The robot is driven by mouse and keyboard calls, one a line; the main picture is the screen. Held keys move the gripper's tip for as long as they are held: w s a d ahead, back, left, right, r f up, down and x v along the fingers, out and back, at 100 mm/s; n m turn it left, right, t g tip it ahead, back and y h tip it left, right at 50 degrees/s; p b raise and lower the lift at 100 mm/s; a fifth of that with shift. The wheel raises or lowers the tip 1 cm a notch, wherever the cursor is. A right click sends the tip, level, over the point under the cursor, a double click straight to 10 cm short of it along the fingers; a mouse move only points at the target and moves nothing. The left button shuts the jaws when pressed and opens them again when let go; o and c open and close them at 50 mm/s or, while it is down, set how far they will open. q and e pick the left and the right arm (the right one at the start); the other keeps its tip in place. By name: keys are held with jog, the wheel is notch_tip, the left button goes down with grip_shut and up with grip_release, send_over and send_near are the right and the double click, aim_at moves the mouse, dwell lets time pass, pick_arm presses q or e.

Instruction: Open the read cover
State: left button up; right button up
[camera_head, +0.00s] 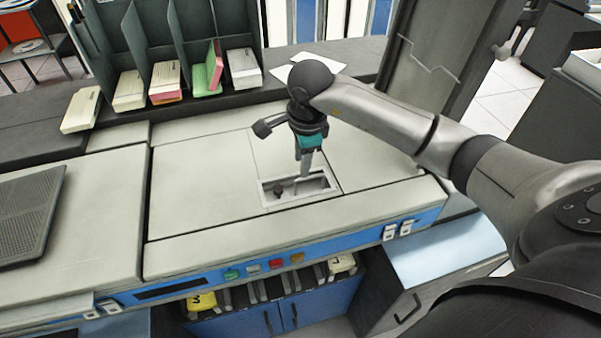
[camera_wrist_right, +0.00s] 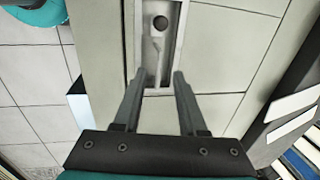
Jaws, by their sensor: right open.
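The machine (camera_head: 200,185) has a flat pale top made of panels. A small rectangular recess (camera_head: 269,200) with a pale rim is set in its right part, with a dark round knob (camera_head: 279,190) inside. Which panel is the read cover cannot be told for certain; no lid stands raised. My right gripper (camera_head: 304,176) points down over the recess. In the right wrist view its two fingers (camera_wrist_right: 155,78) are apart with nothing between them, near one end of the recess (camera_wrist_right: 180,55). The knob (camera_wrist_right: 160,23) lies farther along it. My left gripper is out of view.
Card stacks (camera_head: 165,80) stand in a dark rack behind the machine. A dark mesh panel (camera_head: 28,215) lies at the left. Coloured buttons (camera_head: 275,264) line the blue front strip. A tall grey panel (camera_head: 425,65) stands behind my right arm. The machine top left of the recess is clear.

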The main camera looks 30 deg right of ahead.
aim_at(300, 179)
jog(key=f, duration=0.2)
jog(key=w+f, duration=0.1)
jog(key=f, duration=0.2)
jog(key=shift+d+f, duration=0.15)
jog(key=shift+f, duration=0.1)
grip_shut()
dwell(1.2)
